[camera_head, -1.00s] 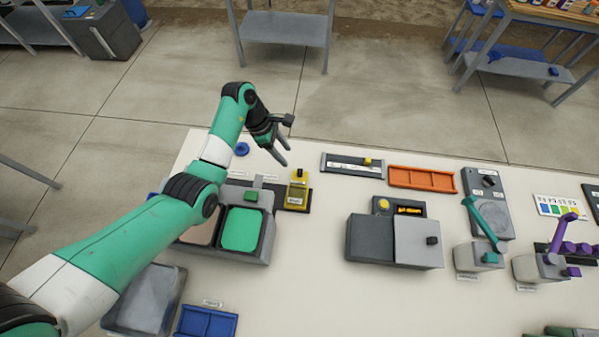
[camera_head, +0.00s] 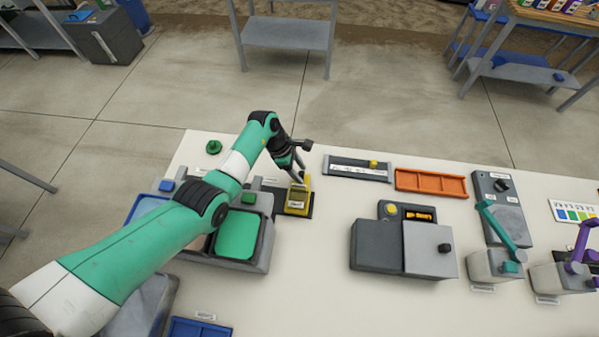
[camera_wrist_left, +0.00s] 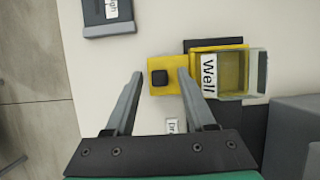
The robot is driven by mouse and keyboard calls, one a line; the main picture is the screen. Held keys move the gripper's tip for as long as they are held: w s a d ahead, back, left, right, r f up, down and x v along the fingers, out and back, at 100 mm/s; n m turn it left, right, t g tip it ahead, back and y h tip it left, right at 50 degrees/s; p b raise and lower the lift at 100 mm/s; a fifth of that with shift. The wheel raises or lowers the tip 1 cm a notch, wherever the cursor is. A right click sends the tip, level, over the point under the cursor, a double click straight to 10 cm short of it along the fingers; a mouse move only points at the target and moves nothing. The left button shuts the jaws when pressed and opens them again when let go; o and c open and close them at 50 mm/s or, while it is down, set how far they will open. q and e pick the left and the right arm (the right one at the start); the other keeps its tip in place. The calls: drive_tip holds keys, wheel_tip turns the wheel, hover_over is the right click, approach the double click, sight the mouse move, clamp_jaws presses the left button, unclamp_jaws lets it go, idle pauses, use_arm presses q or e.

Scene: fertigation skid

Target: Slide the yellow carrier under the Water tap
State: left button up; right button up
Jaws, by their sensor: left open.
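The yellow carrier (camera_head: 297,200) sits on a dark track (camera_head: 308,207) at the left part of the white table. In the left wrist view the carrier (camera_wrist_left: 219,46) bears a label reading "Well" and has a square black knob (camera_wrist_left: 160,77) on its flat yellow end. My left gripper (camera_head: 298,178) is open at the carrier's far end. In the left wrist view its fingers (camera_wrist_left: 160,76) stand on either side of the knob, with visible gaps. I cannot tell which part is the Water tap. My right gripper is out of view.
A green knob (camera_head: 214,147) stands left of my left arm. A grey unit with a green pad (camera_head: 238,236) adjoins the track on the left. A grey slide unit (camera_head: 357,169) and an orange tray (camera_head: 430,182) lie to the right. A grey box (camera_head: 376,245) stands nearer.

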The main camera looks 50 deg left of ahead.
use_arm(q)
clamp_jaws()
drive_tip(key=shift+r, duration=0.1)
idle(1.2)
